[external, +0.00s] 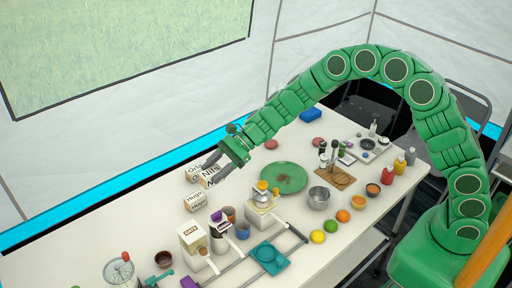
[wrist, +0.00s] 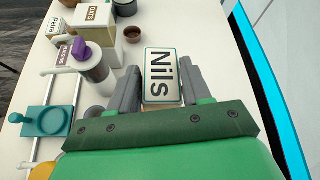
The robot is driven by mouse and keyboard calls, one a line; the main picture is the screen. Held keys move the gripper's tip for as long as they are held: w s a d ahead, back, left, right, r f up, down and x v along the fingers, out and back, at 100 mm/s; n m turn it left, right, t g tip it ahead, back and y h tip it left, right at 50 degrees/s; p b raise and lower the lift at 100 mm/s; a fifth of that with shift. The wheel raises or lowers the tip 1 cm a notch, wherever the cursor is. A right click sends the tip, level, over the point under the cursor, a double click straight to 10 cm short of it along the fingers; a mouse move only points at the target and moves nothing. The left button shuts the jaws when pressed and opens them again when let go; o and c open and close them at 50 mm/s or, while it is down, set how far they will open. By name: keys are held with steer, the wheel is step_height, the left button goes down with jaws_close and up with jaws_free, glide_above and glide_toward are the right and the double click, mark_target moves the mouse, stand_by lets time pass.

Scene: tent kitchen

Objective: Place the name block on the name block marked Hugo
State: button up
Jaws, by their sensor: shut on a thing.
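The name block marked Hugo (external: 196,202) stands on the table, just nearer the camera than the held block. A third name block, its label starting "Orl" (external: 193,173), is beside the held block and partly hidden by it. I cannot make out the Hugo block in the wrist view.
A carton (external: 193,238), cups (external: 228,214) and a teal tray with rails (external: 267,257) stand near the Hugo block. A green plate (external: 284,177) lies right of my gripper. A small brown bowl (wrist: 133,34) stands beyond the held block. The table's edge runs close by.

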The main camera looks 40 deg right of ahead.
steer(key=s+d+r, duration=0.3)
steer(key=s+d, duration=0.1)
steer(key=d, duration=0.1)
glide_above(198, 195)
steer(key=s, duration=0.2)
steer(key=f, duration=0.5)
steer(key=d+f, duration=0.1)
steer(key=f, duration=0.2)
steer(key=shift+w+f, duration=0.25)
steer(key=shift+f, duration=0.05)
steer(key=shift+w+a+f, duration=0.35)
steer(key=shift+w+f, duration=0.2)
steer(key=shift+f, duration=0.1)
steer(key=shift+w+a+f, duration=0.1)
steer(key=shift+w+f, duration=0.05)
steer(key=shift+f, duration=1.55)
steer(key=shift+f, duration=0.1)
steer(key=o, duration=1.1)
